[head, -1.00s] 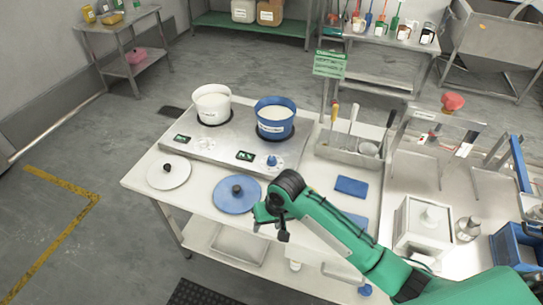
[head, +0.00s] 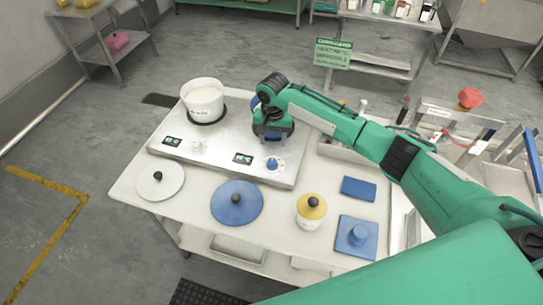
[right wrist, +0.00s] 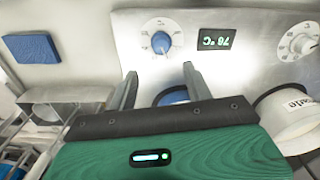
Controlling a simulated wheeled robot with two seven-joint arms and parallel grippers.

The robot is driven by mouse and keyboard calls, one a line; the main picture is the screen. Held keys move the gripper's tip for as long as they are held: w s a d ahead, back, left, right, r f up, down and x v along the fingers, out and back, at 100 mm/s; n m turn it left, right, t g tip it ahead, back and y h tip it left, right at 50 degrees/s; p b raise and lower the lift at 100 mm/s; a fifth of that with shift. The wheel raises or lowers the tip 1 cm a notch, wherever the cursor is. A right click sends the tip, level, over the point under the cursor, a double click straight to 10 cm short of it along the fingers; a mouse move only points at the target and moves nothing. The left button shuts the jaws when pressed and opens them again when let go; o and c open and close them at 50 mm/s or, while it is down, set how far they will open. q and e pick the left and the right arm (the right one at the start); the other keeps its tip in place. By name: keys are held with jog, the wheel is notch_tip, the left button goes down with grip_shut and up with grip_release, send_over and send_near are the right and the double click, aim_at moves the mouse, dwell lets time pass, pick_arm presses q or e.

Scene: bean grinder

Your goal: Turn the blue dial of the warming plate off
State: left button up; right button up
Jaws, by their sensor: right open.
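The warming plate (head: 222,153) is a flat metal unit on the white table. Its blue dial (head: 272,163) is at the front right, beside a lit green display (head: 243,158). In the right wrist view the blue dial (right wrist: 161,43) sits on a white scale, and the display (right wrist: 216,40) reads 78 °C. My right gripper (head: 273,137) is over the plate's right half, behind the dial, and hides most of the blue pot (right wrist: 172,96). Its two fingers (right wrist: 160,70) are apart and empty, pointing toward the dial without visibly touching it. My left gripper is out of view.
A white pot (head: 203,98) stands on the plate's left side, near a white dial (head: 198,147). A tool tray (head: 345,150) is to the right.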

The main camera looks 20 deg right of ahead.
aim_at(272, 161)
notch_tip(272, 161, down, 4)
jog(key=shift+r+p, duration=0.1)
jog(key=shift+p, duration=0.35)
jog(key=shift+w+f, duration=0.2)
jog(key=shift+f, duration=0.9)
notch_tip(272, 161, down, 4)
jog(key=shift+f+p, duration=0.1)
jog(key=shift+p, duration=0.4)
jog(key=shift+f, duration=0.7)
jog(key=shift+c, duration=0.2)
jog(key=c, duration=0.7)
jog(key=shift+c, duration=1.2)
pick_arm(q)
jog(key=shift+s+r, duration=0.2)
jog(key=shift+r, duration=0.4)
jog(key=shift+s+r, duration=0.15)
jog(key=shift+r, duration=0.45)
